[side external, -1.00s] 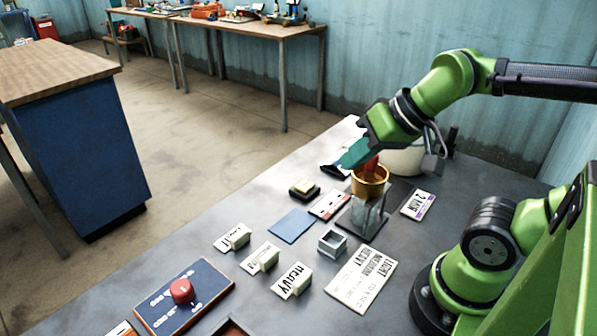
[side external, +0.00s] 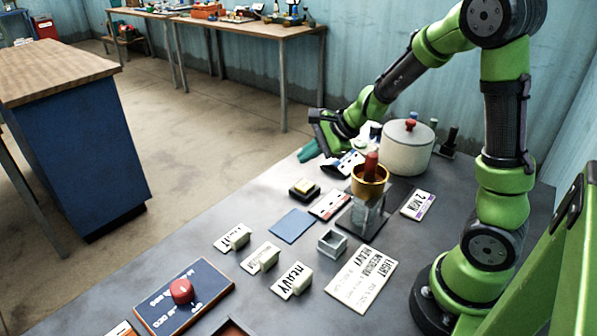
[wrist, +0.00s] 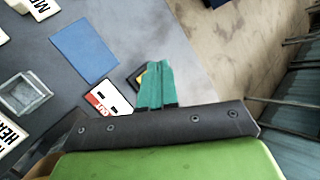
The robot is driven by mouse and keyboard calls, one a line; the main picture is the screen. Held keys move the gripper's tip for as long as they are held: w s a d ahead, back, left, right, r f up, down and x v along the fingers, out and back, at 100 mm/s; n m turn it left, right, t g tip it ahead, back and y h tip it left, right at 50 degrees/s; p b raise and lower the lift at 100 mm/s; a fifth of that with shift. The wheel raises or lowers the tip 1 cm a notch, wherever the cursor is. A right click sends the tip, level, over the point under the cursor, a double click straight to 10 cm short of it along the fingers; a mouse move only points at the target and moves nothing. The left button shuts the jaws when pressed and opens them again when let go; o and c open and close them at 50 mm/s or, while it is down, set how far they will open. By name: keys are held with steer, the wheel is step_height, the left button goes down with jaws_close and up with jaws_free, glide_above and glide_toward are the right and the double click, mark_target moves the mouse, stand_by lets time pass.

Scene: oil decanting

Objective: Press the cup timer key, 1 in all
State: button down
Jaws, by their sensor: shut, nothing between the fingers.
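My gripper (side external: 308,151) has its teal fingers shut and empty, above the far left edge of the table. In the wrist view the fingers (wrist: 156,86) point away from me over the table's edge. A black block with a cream top (side external: 304,188) sits nearer the camera than the gripper; in the wrist view the fingers partly hide it. A white card with a red stripe (side external: 329,206) lies beside it; it also shows in the wrist view (wrist: 107,100). Another white-and-dark card (side external: 345,164) lies near the gripper. I cannot tell which one is the cup timer key.
A brass cup (side external: 369,188) with a red piece in it sits on a clear stand. A white pot (side external: 407,150) stands behind it. A blue mat (side external: 292,226), labelled blocks (side external: 293,281) and a red button board (side external: 183,297) lie nearer the camera.

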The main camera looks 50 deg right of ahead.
mark_target(308, 186)
steer(key=w+d+m, duration=0.1)
steer(key=w+d+m+t+h, duration=0.1)
steer(key=m, duration=0.1)
steer(key=shift+d+r, duration=0.35)
steer(key=shift+f, duration=0.1)
steer(key=shift+f, duration=4.35)
steer(key=shift+f, duration=0.15)
steer(key=shift+f, duration=0.25)
